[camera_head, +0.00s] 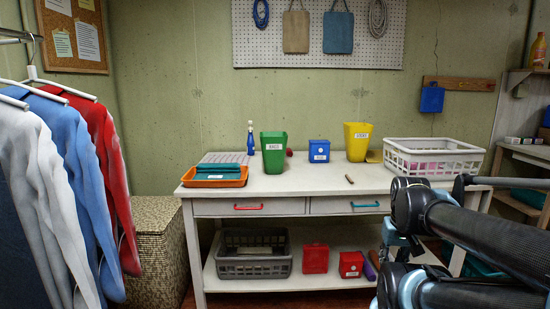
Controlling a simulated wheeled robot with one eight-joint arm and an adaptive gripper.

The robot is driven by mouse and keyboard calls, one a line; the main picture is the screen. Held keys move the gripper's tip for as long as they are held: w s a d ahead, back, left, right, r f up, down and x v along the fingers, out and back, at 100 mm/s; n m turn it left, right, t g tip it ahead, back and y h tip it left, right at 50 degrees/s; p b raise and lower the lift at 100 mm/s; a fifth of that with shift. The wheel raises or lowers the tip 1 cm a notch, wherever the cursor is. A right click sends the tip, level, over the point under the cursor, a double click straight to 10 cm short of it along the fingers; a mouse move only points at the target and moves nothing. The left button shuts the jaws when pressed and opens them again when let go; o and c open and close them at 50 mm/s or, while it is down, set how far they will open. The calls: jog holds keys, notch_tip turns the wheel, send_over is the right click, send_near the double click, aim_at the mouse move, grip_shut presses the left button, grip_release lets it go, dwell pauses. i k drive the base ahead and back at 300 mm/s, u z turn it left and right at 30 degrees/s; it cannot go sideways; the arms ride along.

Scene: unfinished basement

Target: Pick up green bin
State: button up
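The green bin (273,160) stands upright on the white workbench (315,185), left of the middle. It has a white label on its front and flares toward the top. My arm reaches in from the lower right of the head view, in front of the bench's right end. The arm's dark links are well apart from the green bin. I cannot make out my gripper's fingertips in this view.
Near the bin are an orange tray (215,183), a blue bottle (250,140), a small blue box (319,151) and a yellow bin (357,143). A white basket (434,163) sits at the right. Bare benchtop lies in front of the green bin. Hanging clothes (65,170) fill the left.

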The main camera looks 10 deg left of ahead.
aim_at(273, 144)
jog(key=i, duration=1)
